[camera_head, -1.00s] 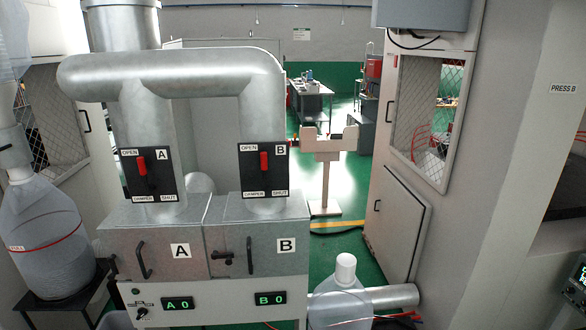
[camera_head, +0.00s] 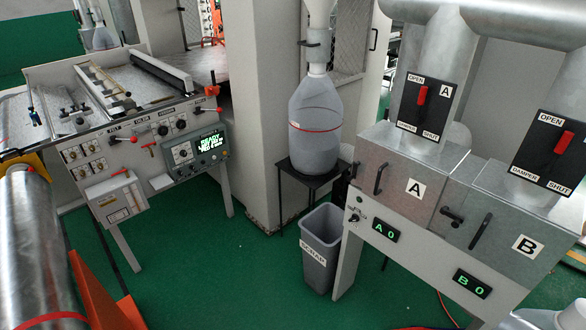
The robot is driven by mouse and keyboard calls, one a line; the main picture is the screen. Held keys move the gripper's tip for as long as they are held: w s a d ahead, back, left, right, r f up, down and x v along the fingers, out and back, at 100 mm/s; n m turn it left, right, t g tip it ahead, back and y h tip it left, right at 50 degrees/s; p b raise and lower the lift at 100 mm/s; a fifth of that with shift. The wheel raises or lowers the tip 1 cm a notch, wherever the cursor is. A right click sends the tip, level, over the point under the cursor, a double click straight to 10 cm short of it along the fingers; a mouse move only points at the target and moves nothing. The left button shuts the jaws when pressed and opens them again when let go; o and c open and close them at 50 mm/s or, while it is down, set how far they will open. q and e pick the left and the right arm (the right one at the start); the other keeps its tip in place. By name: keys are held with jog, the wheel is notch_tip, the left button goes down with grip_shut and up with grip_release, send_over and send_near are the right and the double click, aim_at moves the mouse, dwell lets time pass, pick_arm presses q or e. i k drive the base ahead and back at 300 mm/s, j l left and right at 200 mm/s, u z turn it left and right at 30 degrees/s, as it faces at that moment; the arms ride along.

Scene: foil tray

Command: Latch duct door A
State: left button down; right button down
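Duct door A (camera_head: 398,187) is a grey metal door on the front of the duct cabinet, with a black vertical handle (camera_head: 379,178) at its left side and a white A label. It looks closed. A black latch (camera_head: 453,215) sits at the seam between doors A and B; its exact setting is too small to tell. Duct door B (camera_head: 500,232) is beside it on the right and also looks closed. The damper A lever (camera_head: 422,95) is red and stands toward OPEN. The A display (camera_head: 385,231) reads A 0. Neither of my grippers is in view.
A scrap bin (camera_head: 319,253) stands on the floor left of the cabinet. Behind it a large bottle (camera_head: 315,115) rests on a small black stand (camera_head: 308,172). A control bench (camera_head: 140,130) and a metal roll (camera_head: 38,250) are at the left. Green floor between is clear.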

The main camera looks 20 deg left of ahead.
aim_at(355, 164)
jog(key=u, duration=0.25)
jog(key=i+l, duration=0.1)
jog(key=i, duration=0.45)
jog(key=i+j, duration=0.75)
jog(key=i, duration=0.15)
jog(key=i+j, duration=0.2)
jog(key=j, duration=0.15)
jog(key=i+j, duration=0.2)
jog(key=j, duration=0.15)
jog(key=i+j, duration=0.4)
jog(key=j, duration=0.25)
